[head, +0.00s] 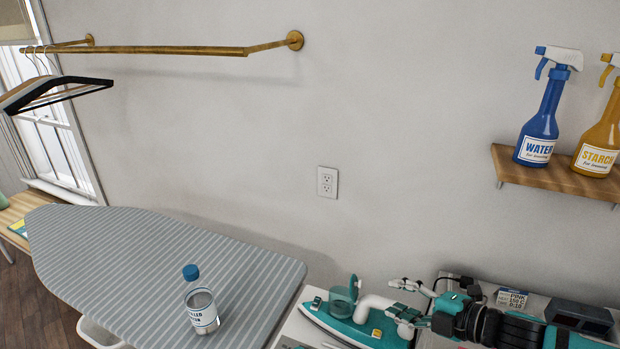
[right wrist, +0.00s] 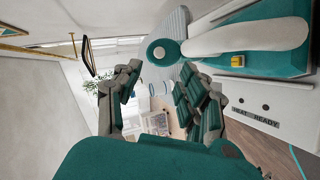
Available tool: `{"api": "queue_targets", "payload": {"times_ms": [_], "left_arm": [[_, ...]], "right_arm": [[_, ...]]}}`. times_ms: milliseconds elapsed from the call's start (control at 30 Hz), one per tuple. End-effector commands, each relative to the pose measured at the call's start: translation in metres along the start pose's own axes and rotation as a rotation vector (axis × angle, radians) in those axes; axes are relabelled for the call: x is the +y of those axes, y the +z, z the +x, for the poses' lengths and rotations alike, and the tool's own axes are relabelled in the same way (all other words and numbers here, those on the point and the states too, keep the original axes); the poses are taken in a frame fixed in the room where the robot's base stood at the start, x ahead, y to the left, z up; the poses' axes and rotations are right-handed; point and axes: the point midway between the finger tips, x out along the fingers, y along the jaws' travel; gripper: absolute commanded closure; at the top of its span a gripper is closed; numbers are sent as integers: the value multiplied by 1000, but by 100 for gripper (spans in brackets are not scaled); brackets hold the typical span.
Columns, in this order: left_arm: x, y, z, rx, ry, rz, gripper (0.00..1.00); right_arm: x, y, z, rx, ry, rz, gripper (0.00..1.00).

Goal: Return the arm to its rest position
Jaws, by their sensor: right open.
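My right gripper (head: 403,298) reaches in from the right edge in the head view, low beside the wall. It is open and empty. In the right wrist view its two fingers (right wrist: 160,85) stand apart with nothing between them. A teal and white iron (head: 352,329) sits just left of the gripper, close to it; I cannot tell whether they touch. The iron also shows at the upper right of the right wrist view (right wrist: 265,38). A round teal part stands up at its front. My left gripper is not in view.
A clear bottle with a blue cap (head: 203,312) stands upright on the striped ironing board (head: 120,240). A shelf (head: 560,183) at right holds a blue water sprayer (head: 540,120) and an amber starch sprayer (head: 600,135). A brass rail (head: 150,50) with hangers is at upper left.

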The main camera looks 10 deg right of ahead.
Motion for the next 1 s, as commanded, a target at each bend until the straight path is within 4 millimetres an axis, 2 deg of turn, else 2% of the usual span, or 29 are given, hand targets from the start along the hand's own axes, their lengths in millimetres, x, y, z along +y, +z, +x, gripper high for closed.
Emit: {"api": "queue_targets", "payload": {"times_ms": [167,267,367,500,600,1000], "left_arm": [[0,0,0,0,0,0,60],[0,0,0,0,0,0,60],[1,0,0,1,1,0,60],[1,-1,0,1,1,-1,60],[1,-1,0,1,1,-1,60],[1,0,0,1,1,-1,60]], "right_arm": [[-32,-16,13,-70,-16,166,59],[-65,-30,20,-174,-39,361,59],[-100,-44,17,-315,-72,590,59],[-142,-58,-2,-513,-124,873,59],[-165,-68,-18,-627,-158,1024,59],[-230,-113,-81,-989,-290,1465,59]]}}
